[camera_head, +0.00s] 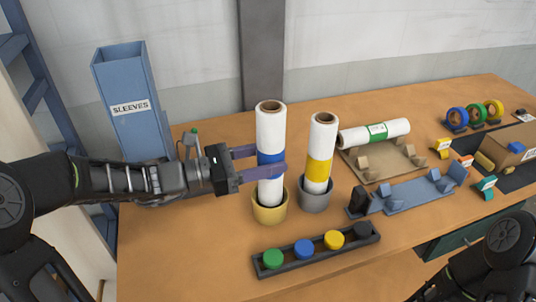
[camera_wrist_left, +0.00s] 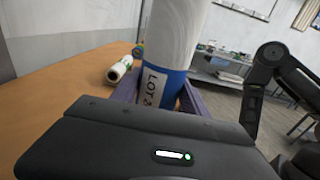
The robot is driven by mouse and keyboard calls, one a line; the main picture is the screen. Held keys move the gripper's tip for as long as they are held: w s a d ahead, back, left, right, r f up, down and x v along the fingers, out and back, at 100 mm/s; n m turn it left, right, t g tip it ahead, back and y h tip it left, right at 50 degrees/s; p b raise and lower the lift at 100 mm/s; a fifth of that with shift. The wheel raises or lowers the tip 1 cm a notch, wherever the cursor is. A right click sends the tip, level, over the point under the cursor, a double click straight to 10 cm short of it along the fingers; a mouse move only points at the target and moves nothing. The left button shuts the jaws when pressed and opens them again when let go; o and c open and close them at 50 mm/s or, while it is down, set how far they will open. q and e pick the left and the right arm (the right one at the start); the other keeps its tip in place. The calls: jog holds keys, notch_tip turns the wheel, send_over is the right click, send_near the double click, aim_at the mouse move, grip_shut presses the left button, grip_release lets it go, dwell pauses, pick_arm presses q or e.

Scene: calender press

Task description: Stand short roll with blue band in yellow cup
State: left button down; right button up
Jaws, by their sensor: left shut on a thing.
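A white roll with a blue band (camera_head: 270,130) stands upright with its lower end inside the yellow cup (camera_head: 270,211). Whether it rests on the cup's bottom is hidden. My left gripper (camera_head: 272,162) comes in from the left and is shut on this roll around its blue band. In the left wrist view the blue-banded roll (camera_wrist_left: 170,75) is between the purple fingers, with a label reading "LOT" on it. My right arm shows at the lower right of the head view, but its gripper is out of the picture.
A roll with a yellow band (camera_head: 320,150) stands in a grey cup (camera_head: 315,199) just to the right. A green-banded roll (camera_head: 374,133) lies on a cradle behind. A tray of coloured caps (camera_head: 316,251) lies in front. The blue sleeves bin (camera_head: 128,115) stands at left.

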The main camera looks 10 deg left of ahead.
pick_arm(q)
jog(key=shift+f+b, duration=0.55)
jog(key=shift+f, duration=0.55)
jog(key=shift+c, duration=2.4)
grip_release()
jog(key=v, duration=0.7)
jog(key=shift+s+a+b, duration=0.25)
jog(key=shift+a+b, duration=0.1)
